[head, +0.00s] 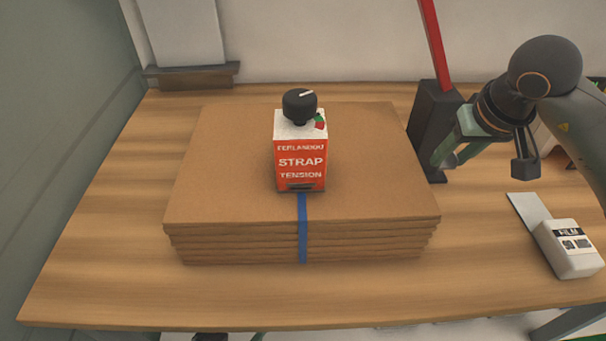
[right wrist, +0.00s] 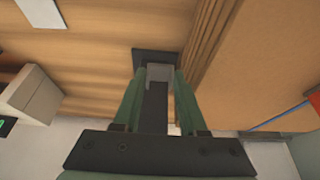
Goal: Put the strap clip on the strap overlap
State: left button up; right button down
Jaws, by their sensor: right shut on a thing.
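My right gripper (head: 447,160) is low beside the right edge of the cardboard stack (head: 225,160), at a dark stand (head: 428,115). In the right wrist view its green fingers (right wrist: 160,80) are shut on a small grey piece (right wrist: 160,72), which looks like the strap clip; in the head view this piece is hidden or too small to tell. A blue strap (head: 302,230) runs down the stack's front and also shows in the right wrist view (right wrist: 283,118). An orange and white box marked STRAP TENSION (head: 301,150) sits on top, above the strap. The overlap is not clearly visible. My left gripper is out of view.
A red post (head: 434,45) rises behind the dark stand. A white FILM device (head: 568,247) lies at the right front of the wooden table (head: 100,240). The table left of the stack is clear. A wall closes off the back.

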jog(key=shift+w, duration=0.1)
jog(key=shift+f, duration=0.3)
jog(key=f, duration=0.4)
jog(key=shift+s+f+b, duration=0.15)
jog(key=shift+s+b, duration=0.05)
jog(key=shift+b, duration=0.2)
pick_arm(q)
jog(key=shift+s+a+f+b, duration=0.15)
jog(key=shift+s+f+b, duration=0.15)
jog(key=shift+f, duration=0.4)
pick_arm(e)
jog(key=shift+f, duration=2.5)
jog(key=shift+f, duration=0.2)
jog(key=shift+c, duration=2.3)
grip_release()
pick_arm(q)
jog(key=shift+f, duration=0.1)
